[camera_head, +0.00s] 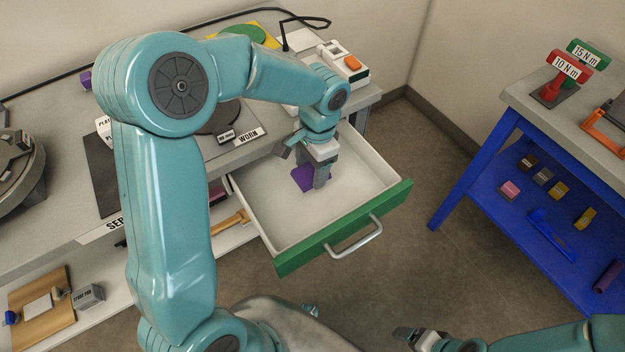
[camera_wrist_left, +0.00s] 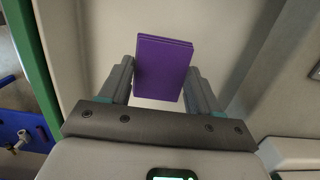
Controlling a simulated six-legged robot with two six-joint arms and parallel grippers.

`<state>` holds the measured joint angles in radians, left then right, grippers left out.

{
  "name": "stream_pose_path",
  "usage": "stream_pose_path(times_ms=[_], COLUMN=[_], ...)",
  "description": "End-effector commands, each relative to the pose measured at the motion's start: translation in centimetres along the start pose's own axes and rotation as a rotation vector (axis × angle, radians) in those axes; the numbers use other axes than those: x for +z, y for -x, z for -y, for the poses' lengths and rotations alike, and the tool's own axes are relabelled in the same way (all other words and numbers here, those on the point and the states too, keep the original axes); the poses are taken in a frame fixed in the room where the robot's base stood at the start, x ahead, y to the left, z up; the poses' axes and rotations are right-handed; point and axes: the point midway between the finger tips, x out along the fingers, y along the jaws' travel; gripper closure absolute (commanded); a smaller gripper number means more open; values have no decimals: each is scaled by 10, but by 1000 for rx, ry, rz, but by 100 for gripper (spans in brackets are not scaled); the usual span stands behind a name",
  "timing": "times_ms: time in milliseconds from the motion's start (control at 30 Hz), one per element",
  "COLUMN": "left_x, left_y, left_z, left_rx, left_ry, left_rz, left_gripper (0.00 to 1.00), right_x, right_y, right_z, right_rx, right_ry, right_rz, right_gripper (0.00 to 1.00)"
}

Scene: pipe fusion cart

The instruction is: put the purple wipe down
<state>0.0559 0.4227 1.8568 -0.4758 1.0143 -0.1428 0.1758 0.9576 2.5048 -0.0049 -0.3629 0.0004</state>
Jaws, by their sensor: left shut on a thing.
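The purple wipe (camera_head: 304,178) shows low inside the open drawer (camera_head: 264,204), under my left gripper (camera_head: 306,172). In the left wrist view the wipe (camera_wrist_left: 163,68) is a flat purple block between the two fingers of my left gripper (camera_wrist_left: 160,82), which is shut on it. The pale drawer floor is behind it; I cannot tell whether the wipe touches the floor. My right gripper (camera_head: 414,338) is at the bottom edge of the head view, apart from the drawer, and its finger gap is not clear.
The drawer has a green front with a metal handle (camera_head: 355,238). The grey worktop (camera_head: 60,115) is behind and left of it. A blue cart (camera_head: 470,180) with small blocks on its shelf and torque tools on top stands at the right. Floor between them is clear.

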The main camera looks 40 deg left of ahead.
Motion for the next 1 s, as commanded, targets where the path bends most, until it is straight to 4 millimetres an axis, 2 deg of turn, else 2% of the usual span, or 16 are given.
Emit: stream_pose_path(times_ms=[400, 800, 833, 867, 900, 1000], left_x=[-9, -10, -9, -9, -9, -9], left_y=[-50, -56, -54, -54, -54, -54], left_z=[-2, -1, -1, -1, -1, -1], left_rx=[0, -1, -1, -1, -1, -1], left_ry=[-1, -1, 0, 0, 0, 0], left_rz=[1, -1, -1, -1, -1, -1], left_gripper=[66, 66, 28, 18, 12, 12], right_x=[0, 0, 0, 0, 0, 0], right_y=[-4, -9, -7, -7, -7, -7], right_z=[-2, -3, -3, -2, -2, -2], right_rx=[0, 0, 0, 0, 0, 0], right_ry=[0, 0, 0, 0, 0, 0], right_rz=[0, 0, 0, 0, 0, 0], right_gripper=[17, 17, 17, 17, 17, 17])
